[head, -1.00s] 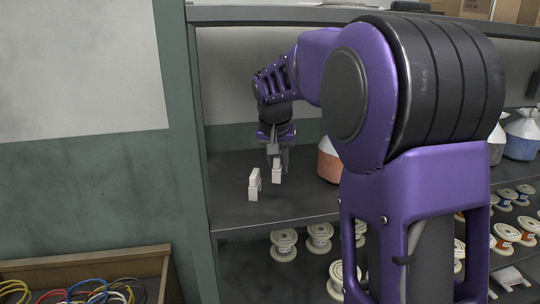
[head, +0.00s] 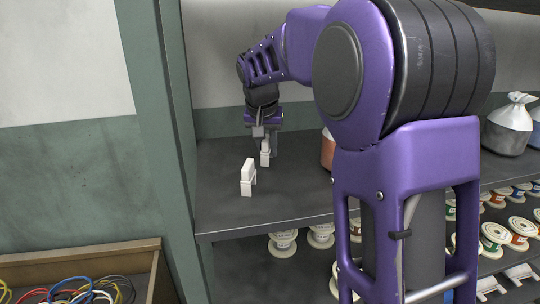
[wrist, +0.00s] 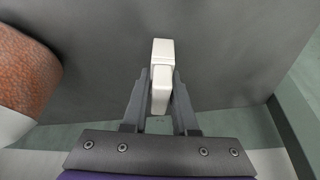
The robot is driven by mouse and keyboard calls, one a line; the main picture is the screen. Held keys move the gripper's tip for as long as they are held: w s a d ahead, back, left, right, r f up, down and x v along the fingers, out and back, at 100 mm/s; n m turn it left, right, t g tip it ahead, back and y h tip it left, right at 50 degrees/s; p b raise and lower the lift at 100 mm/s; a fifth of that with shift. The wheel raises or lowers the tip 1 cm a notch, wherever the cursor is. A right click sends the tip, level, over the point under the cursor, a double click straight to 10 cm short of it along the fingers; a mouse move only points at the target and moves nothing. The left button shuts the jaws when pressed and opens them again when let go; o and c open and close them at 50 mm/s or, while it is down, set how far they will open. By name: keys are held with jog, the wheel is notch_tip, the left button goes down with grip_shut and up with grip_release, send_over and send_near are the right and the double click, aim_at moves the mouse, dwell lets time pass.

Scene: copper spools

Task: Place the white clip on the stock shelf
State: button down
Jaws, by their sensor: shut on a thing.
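My gripper (head: 265,146) is at the left end of the dark shelf (head: 290,205), pointing down. It is shut on a white clip (head: 265,158), which also shows between the fingers in the wrist view (wrist: 160,95). I cannot tell whether this clip touches the shelf. A second, similar white clip (head: 247,178) stands upright on the shelf, nearer the front edge and left of my gripper. In the wrist view, a white block extends past the fingertips; I cannot tell whether it is part of the held clip or the second one.
A copper-coloured bag (head: 327,150) stands right of my gripper and shows at the wrist view's left (wrist: 22,75). A green post (head: 165,130) bounds the shelf's left. Spools (head: 283,242) sit on the level below. A box of coloured cables (head: 75,262) is lower left.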

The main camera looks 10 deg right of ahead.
aim_at(265, 141)
jog(key=shift+f, duration=0.3)
jog(key=shift+f, duration=0.15)
jog(key=c, duration=0.7)
grip_release()
jog(key=shift+a+r, duration=0.1)
jog(key=shift+r, duration=0.45)
jog(key=p+v, duration=0.1)
jog(key=v, duration=0.5)
jog(key=shift+s+r, duration=0.25)
jog(key=shift+r, duration=0.1)
